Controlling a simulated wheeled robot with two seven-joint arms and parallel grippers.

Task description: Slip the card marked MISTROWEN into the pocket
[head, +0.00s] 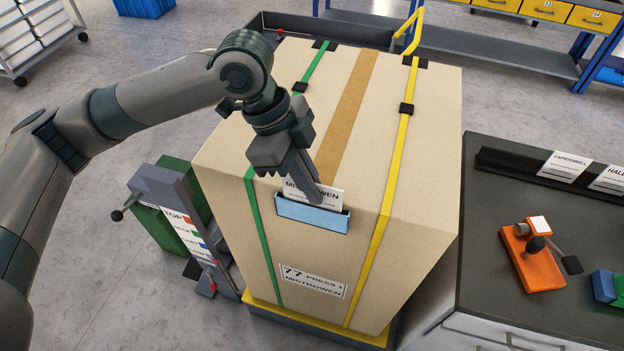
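The white card marked MISTROWEN (328,197) stands upright at the blue pocket (312,214) on the near face of a large cardboard box (225,190). Its lower part is hidden by the pocket's front, and its upper part shows above the rim. My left gripper (309,190) comes down over the box's near top edge. Its fingers are close together at the card, with one in front covering the middle of the lettering. The rear finger's contact is hidden. My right gripper is not in view.
A label reading 77 PRESS 1 MISTROWEN (311,281) is on the box below the pocket. Green (263,235) and yellow (381,225) straps run down the box. At right, a dark counter (490,250) holds a card rack (515,165) and an orange device (535,260).

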